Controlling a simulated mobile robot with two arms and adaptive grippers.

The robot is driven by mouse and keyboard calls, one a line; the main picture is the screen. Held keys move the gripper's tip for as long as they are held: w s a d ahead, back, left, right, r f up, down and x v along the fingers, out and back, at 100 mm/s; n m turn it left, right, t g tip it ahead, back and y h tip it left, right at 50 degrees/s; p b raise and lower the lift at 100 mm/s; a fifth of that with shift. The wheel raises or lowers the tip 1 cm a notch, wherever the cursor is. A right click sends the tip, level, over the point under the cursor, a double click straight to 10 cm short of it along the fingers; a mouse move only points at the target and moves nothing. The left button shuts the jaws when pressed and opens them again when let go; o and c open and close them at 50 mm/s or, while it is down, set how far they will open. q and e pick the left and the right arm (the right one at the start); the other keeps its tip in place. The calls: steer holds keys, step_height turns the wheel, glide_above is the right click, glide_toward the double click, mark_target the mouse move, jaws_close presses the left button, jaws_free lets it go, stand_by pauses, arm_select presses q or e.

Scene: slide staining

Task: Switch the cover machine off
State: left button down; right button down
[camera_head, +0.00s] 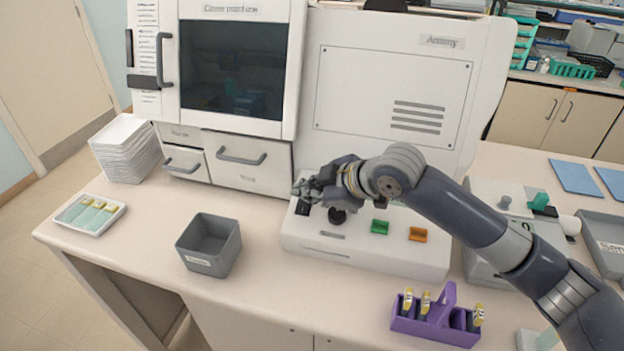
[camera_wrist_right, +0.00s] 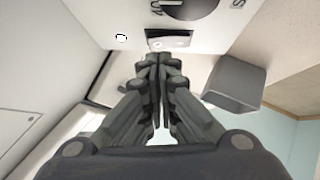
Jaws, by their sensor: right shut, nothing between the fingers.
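The cover machine (camera_head: 235,70) stands at the back left, a white box with a dark window and a grey handle. A white control panel (camera_head: 365,250) joins the machine housing at its right. It has a black switch (camera_head: 303,207), a dark knob (camera_head: 337,216), a green button (camera_head: 379,227) and an orange button (camera_head: 417,234). My right gripper (camera_head: 305,189) is shut and empty just above the black switch. In the wrist view its closed fingertips (camera_wrist_right: 160,60) point at a small switch plate (camera_wrist_right: 170,40) beside the knob (camera_wrist_right: 188,7). Contact cannot be told. My left gripper is out of view.
A grey bin (camera_head: 209,260) stands left of the panel; it also shows in the wrist view (camera_wrist_right: 235,85). A purple rack (camera_head: 436,328) with slides is at the front. A slide tray (camera_head: 88,232) and white stack (camera_head: 126,160) are left. The front left counter is clear.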

steer(key=shift+w+d+f, duration=0.15)
steer(key=shift+d+f, duration=0.05)
steer(key=shift+f, duration=0.2)
steer(key=shift+a, duration=0.1)
steer(key=shift+w+f+p, duration=0.1)
steer(key=shift+w+p, duration=0.05)
steer(key=shift+p, duration=0.2)
steer(key=shift+w+f, duration=0.1)
steer(key=shift+f, duration=0.05)
steer(key=shift+s+a+f+p, duration=0.15)
steer(key=shift+s+p, duration=0.25)
steer(key=shift+s, duration=0.4)
